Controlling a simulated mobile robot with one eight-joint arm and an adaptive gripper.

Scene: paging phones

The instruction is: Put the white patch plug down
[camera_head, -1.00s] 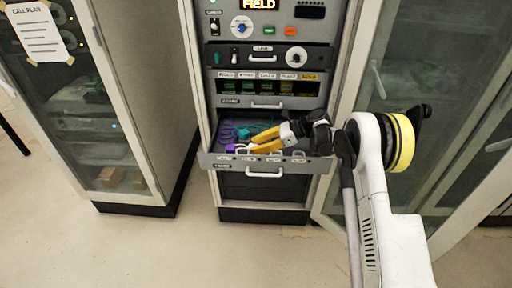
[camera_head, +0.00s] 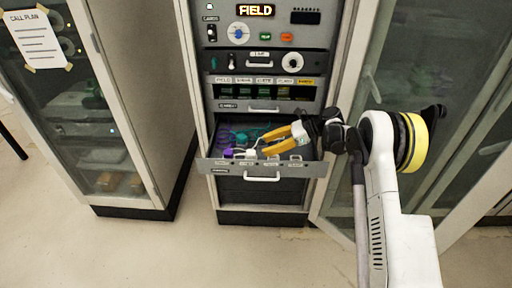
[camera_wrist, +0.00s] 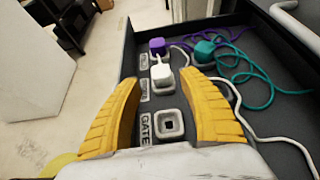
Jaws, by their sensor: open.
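The white patch plug (camera_wrist: 161,73) stands in the row along the left side of the open drawer (camera_wrist: 127,60), between a purple plug and an empty square socket. Whether it is fully seated cannot be told. It also shows in the head view (camera_head: 250,154). In the head view my gripper (camera_head: 266,144) is over the drawer, to the right of the white plug.
The purple plug (camera_wrist: 158,47) and a teal plug (camera_wrist: 204,50) stand close by, with coiled purple and teal cords. A white cord (camera_wrist: 245,120) runs along the right. The empty socket (camera_wrist: 169,122) by the GATE label is between my fingers. An open glass door (camera_head: 400,90) stands right.

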